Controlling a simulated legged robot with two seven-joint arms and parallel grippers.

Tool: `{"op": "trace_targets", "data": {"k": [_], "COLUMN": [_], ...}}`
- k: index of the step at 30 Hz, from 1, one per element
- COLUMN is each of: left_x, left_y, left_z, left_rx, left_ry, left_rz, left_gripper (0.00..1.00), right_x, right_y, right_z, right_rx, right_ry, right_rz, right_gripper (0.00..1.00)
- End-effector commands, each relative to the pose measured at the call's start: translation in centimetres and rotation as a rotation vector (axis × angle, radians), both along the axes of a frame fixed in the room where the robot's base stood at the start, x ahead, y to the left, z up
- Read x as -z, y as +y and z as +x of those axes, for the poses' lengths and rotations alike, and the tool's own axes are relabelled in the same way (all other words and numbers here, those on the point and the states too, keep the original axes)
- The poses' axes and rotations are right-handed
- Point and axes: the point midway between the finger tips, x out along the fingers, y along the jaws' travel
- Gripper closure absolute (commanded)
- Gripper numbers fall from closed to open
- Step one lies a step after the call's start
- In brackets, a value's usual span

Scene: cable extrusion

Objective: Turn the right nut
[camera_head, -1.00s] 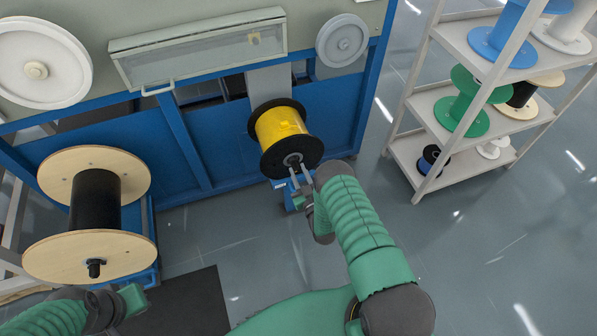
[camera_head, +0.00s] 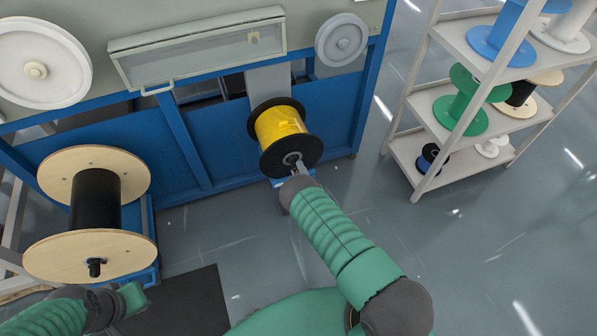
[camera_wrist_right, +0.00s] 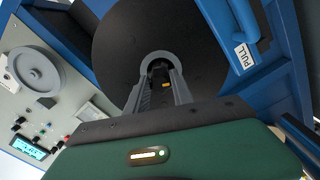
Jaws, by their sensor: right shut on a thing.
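The right nut is a small dark piece (camera_wrist_right: 161,75) at the centre of the black flange of a spool wound with yellow cable (camera_head: 281,124). My right gripper (camera_head: 298,167) is at the hub of this spool, on the side facing me. In the right wrist view its two grey fingers (camera_wrist_right: 160,88) stand on either side of the nut and are shut on it. In the head view the nut is mostly hidden by the gripper.
A large wooden spool with black cable (camera_head: 96,205) stands at the left. The blue machine frame (camera_head: 235,148) is behind the spools. A shelf rack (camera_head: 440,125) with several spools stands at the right. The floor between machine and rack is clear.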

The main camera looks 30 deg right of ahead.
Motion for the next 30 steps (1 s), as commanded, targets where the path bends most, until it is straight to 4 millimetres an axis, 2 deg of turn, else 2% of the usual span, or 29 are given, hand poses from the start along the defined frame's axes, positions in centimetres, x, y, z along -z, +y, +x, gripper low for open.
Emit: {"op": "trace_targets", "data": {"k": [1,21,30], "left_x": [0.2,2.0,2.8], "left_y": [0.0,0.0,0.0], "left_z": [0.0,0.0,0.0], "left_rx": [0.0,0.0,0.0], "left_ry": [0.0,0.0,0.0], "left_rz": [0.0,0.0,0.0], "left_gripper": [1.0,1.0,1.0], "right_x": [0.8,0.6,0.4], "right_y": [0.1,-0.1,-0.1], "right_z": [-0.4,-0.4,-0.4], "right_rx": [0.001,-0.001,0.0], "right_ry": [0.028,0.172,0.216], "right_rz": [-0.039,-0.646,-0.834], "right_gripper": [1.0,1.0,1.0]}}
